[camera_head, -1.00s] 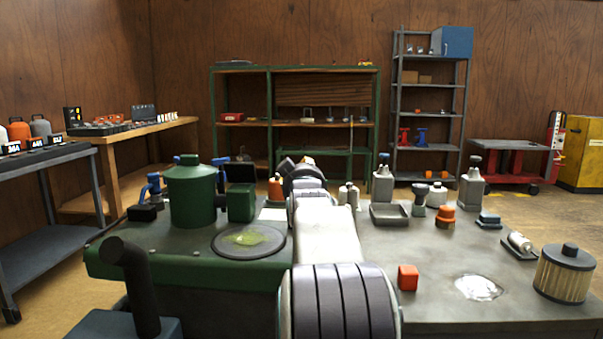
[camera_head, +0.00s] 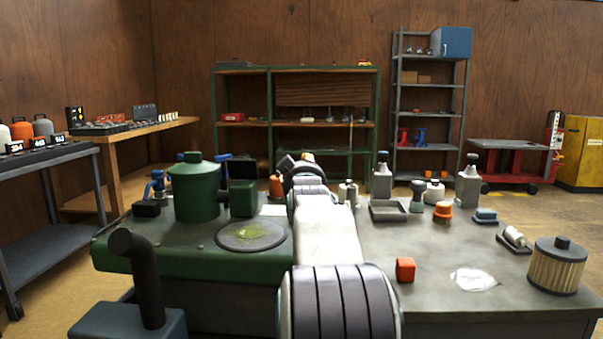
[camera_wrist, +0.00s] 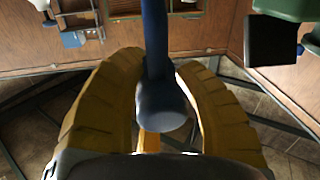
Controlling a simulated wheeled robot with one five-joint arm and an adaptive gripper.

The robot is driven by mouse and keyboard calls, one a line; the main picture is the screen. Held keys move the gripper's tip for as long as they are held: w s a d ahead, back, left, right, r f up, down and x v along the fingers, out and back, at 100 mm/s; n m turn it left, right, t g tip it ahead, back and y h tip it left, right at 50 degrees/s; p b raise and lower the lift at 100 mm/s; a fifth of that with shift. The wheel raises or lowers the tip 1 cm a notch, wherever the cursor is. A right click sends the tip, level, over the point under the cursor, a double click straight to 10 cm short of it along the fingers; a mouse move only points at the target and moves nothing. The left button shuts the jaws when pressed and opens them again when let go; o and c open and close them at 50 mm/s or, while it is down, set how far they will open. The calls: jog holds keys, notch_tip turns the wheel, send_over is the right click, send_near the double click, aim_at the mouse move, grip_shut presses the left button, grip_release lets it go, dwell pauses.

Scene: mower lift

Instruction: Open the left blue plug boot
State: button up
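In the wrist view, a long dark-blue piece with a rounded dark end (camera_wrist: 160,104), which looks like a blue plug boot, lies between the two yellow fingers of my gripper (camera_wrist: 160,75). One finger is on each side, very close to it; I cannot tell whether both press on it. In the head view my arm hides the gripper and this boot. Another blue piece (camera_head: 157,184) stands by a black block (camera_head: 146,208) at the left of the bench. A blue part (camera_head: 220,162) also shows behind the green canister (camera_head: 196,190).
The bench (camera_head: 430,265) carries a green box (camera_head: 242,199), a round plate (camera_head: 249,235), a red cube (camera_head: 405,269), a grey tray (camera_head: 388,211), several bottles and a ribbed filter (camera_head: 557,268). A black upright pipe (camera_head: 140,270) stands at front left. The bench's right middle is fairly clear.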

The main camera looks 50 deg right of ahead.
jog(key=o, duration=0.5)
jog(key=shift+s+a+r, duration=0.1)
jog(key=shift+s+r, duration=0.05)
jog(key=shift+r, duration=0.3)
jog(key=shift+c, duration=0.2)
jog(key=shift+o, duration=1.1)
jog(key=shift+f, duration=0.2)
jog(key=v, duration=1.2)
